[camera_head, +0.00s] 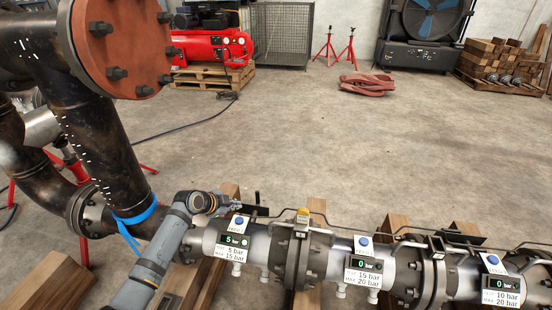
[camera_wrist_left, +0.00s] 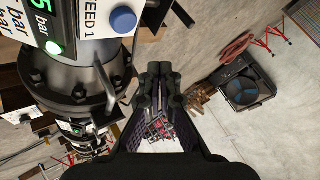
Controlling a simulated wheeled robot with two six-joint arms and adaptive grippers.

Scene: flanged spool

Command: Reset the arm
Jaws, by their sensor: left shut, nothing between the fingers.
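My left gripper (camera_head: 232,204) is shut and empty, just above and behind the first display panel (camera_head: 235,242) on the flanged pipe. In the left wrist view its fingertips (camera_wrist_left: 158,72) meet, with nothing between them. The first panel reads 5 bar with a green light and carries a blue button (camera_head: 239,221). In the left wrist view the button (camera_wrist_left: 123,20) is left of the fingertips, apart from them in the picture. The middle panel (camera_head: 362,267) and right panel (camera_head: 500,285) read 0. My right gripper is not in view.
The pipe line (camera_head: 314,258) with bolted flanges lies on wooden beams (camera_head: 397,224). A large dark pipe (camera_head: 98,130) with a red-brown flange (camera_head: 125,45) rises at left. A thin metal tube runs above the panels. The concrete floor (camera_head: 300,130) behind is mostly clear.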

